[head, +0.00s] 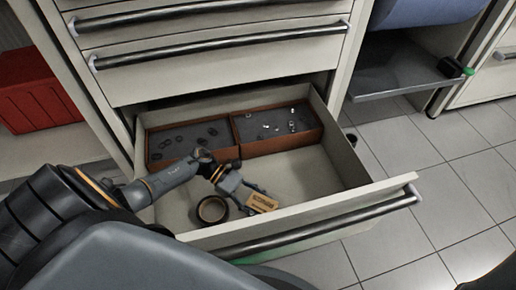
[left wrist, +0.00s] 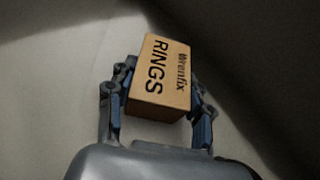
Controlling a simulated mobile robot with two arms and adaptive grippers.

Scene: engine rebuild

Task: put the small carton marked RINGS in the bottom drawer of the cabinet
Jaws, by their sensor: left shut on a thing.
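The small tan carton (head: 262,202) marked RINGS is low inside or just over the open bottom drawer (head: 300,221), near its front. My left gripper (head: 248,192) reaches into the drawer and is shut on the carton. In the left wrist view the carton (left wrist: 158,78) sits between the two fingers, its RINGS lettering facing the camera. Pale drawer surface shows around it; I cannot tell whether the carton touches the floor. My right gripper is not in view.
Two brown trays (head: 234,134) with small dark and shiny parts fill the back of the drawer. A brown ring-shaped object (head: 212,210) lies left of the carton. The drawer's right floor is clear. Upper drawers (head: 215,67) are shut. A red box (head: 36,92) stands at left.

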